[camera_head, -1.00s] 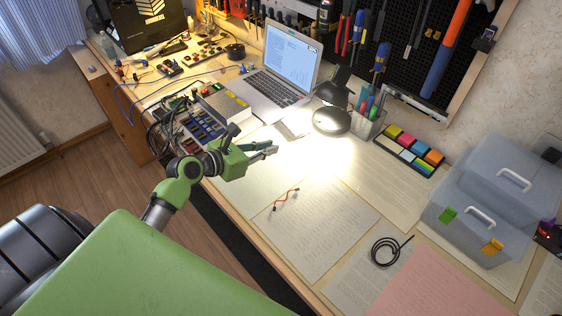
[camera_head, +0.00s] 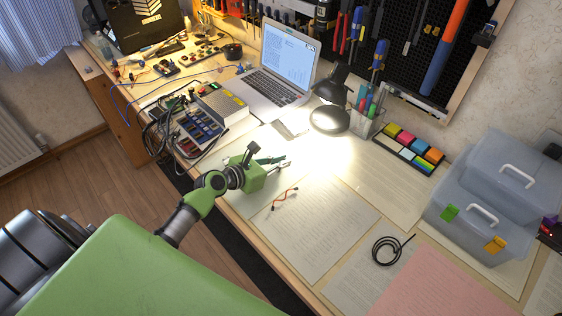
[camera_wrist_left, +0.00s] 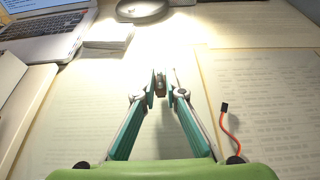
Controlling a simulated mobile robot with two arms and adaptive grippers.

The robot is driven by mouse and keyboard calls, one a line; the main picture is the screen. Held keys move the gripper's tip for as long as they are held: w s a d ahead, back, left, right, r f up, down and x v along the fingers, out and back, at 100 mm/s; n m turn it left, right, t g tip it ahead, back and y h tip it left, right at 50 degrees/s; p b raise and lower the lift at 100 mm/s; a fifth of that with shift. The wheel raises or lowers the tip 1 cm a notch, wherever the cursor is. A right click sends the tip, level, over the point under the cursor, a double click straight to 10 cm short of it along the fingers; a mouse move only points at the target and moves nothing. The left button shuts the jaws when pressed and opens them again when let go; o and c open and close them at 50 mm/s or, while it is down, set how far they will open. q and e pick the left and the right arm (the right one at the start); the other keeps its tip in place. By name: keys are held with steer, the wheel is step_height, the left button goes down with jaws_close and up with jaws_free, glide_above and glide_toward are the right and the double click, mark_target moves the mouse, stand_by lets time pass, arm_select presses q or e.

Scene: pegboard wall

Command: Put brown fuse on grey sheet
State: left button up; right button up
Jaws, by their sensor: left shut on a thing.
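My left gripper (camera_head: 284,160) is over the lit papers near the middle of the desk. In the left wrist view its teal fingers (camera_wrist_left: 161,84) are shut on a small brownish-grey piece, the fuse (camera_wrist_left: 160,87); its ends are partly hidden by the fingertips. The fuse is too small to make out in the head view. A greyish printed sheet (camera_head: 350,284) lies at the desk's front, left of a pink sheet, and looks like the grey sheet. The gripper is behind and left of it in the head view. My right gripper is not in view.
A red-orange wire (camera_head: 286,198) lies on a pale printed sheet (camera_head: 325,235) beside the gripper. A black cable coil (camera_head: 386,251) lies at the grey sheet's upper right.

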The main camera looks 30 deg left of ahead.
arm_select(q)
steer(key=shift+f, duration=0.15)
steer(key=o, duration=0.8)
steer(key=shift+c, duration=0.2)
steer(key=shift+r, duration=0.2)
steer(key=v, duration=1.2)
